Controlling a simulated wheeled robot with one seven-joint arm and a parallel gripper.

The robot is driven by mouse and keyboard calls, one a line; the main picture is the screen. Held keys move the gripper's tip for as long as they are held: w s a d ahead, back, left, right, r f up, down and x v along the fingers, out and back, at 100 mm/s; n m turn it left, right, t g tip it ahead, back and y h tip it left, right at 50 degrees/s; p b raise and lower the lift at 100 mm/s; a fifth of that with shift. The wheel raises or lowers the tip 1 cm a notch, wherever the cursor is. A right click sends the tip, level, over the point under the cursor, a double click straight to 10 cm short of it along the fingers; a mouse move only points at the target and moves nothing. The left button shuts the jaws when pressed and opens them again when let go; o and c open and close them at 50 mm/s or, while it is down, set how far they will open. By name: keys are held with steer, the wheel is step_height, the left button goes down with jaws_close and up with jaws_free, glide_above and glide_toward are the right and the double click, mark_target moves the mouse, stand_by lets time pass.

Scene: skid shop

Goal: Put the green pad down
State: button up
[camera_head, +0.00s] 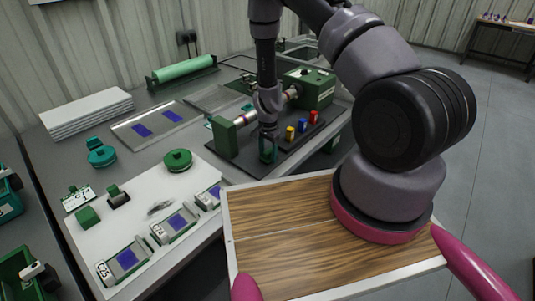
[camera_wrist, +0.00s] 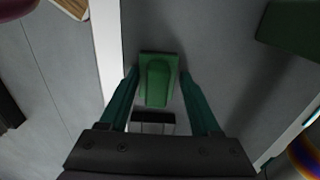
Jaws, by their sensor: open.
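My gripper (camera_head: 268,150) points down at the dark board with the green machine, its teal fingers near the board. In the wrist view my gripper (camera_wrist: 159,75) is open. A green pad (camera_wrist: 157,78) with a raised, rounded middle lies between the two fingertips, over a grey surface. I cannot tell whether the fingers touch it. A small black-and-white part shows just below the pad, partly hidden by the gripper body. In the head view the pad cannot be told apart from the teal fingers.
The dark board (camera_head: 232,166) carries a green machine (camera_head: 308,88) and small yellow, blue and red parts close to my gripper. A white panel (camera_head: 140,220) at left holds a green disc (camera_head: 177,160), a green block (camera_head: 86,217) and several devices. A wooden tray (camera_head: 275,245) is in front.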

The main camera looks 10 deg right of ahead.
step_height(320, 180, up, 12)
steer(key=shift+s+r, duration=0.15)
steer(key=shift+r, duration=0.05)
step_height(320, 180, up, 13)
steer(key=n+t+y, duration=0.1)
steer(key=y, duration=0.1)
glide_above(269, 151)
steer(key=s+r+n+t+y, duration=0.1)
steer(key=s+r, duration=0.1)
steer(key=r, duration=0.6)
steer(key=s+r+n+t, duration=0.1)
steer(key=s+r, duration=0.2)
steer(key=r, duration=0.6)
steer(key=s+d+r+n+t, duration=0.1)
steer(key=s+d+r+t, duration=0.1)
steer(key=s+r, duration=0.5)
steer(key=s+d+r+n+t+h, duration=0.1)
steer(key=s+d+r+n+t, duration=0.1)
steer(key=s+r, duration=0.5)
steer(key=s+d, duration=0.1)
steer(key=s, duration=0.2)
steer(key=shift+d+n, duration=0.3)
steer(key=shift+d, duration=0.05)
steer(key=shift+o, duration=0.3)
